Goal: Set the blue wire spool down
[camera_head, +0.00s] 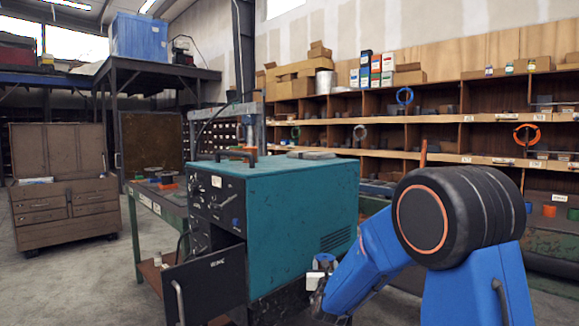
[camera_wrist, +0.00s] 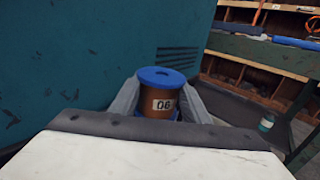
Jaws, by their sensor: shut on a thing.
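The blue wire spool (camera_wrist: 160,79) has blue end flanges, a brown wound middle and a white label reading 06. It stands upright between the two fingers of my gripper (camera_wrist: 160,104) in the wrist view, with one grey finger against each side. What lies directly under the spool is hidden by my gripper's body, so I cannot tell whether it touches a surface. In the head view my gripper (camera_head: 320,283) is low beside the teal machine's right side, partly covered by my blue arm.
A teal machine (camera_head: 290,195) with an open black front door (camera_head: 207,287) stands close to my gripper; its vented wall (camera_wrist: 70,60) fills the wrist view's left. Wooden shelving (camera_head: 440,104) lines the back. A green bench frame (camera_wrist: 268,52) is at right.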

